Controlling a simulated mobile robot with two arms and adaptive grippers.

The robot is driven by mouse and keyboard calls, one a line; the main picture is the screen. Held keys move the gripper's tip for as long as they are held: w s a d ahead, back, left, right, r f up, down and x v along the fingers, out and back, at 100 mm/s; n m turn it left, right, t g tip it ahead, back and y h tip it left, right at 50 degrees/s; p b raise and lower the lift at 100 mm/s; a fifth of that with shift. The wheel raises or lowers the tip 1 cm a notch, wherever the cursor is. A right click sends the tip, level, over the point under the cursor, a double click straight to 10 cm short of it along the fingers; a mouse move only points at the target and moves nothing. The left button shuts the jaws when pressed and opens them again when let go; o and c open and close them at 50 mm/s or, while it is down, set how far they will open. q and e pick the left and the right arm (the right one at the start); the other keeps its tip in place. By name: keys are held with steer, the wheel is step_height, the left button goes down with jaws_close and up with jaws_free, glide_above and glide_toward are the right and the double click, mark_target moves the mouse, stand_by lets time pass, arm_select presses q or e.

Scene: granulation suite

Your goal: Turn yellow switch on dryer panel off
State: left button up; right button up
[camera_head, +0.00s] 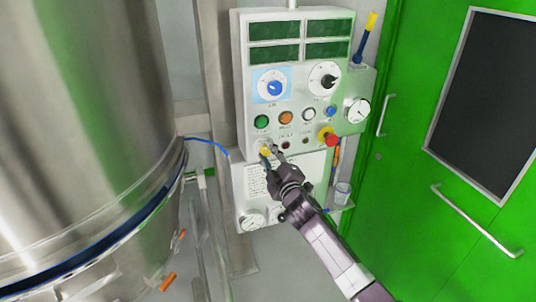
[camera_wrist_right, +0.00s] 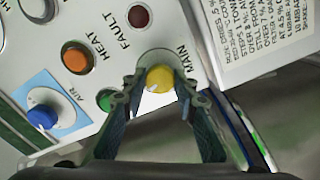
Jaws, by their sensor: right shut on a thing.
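The dryer panel (camera_head: 258,110) is a pale box on the wall, with displays at its top and knobs and buttons below. My left gripper is not in view.
A red emergency button (camera_head: 330,140) on a yellow base sits right of the switch. Green (camera_head: 261,122) and orange (camera_head: 286,118) buttons are just above. A large steel vessel (camera_head: 80,130) fills the left side. A green door (camera_head: 450,190) stands at the right.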

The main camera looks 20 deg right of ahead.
steer(key=shift+n, duration=1.5)
steer(key=o, duration=1.2)
steer(key=s, duration=1.2)
steer(key=shift+d, duration=0.2)
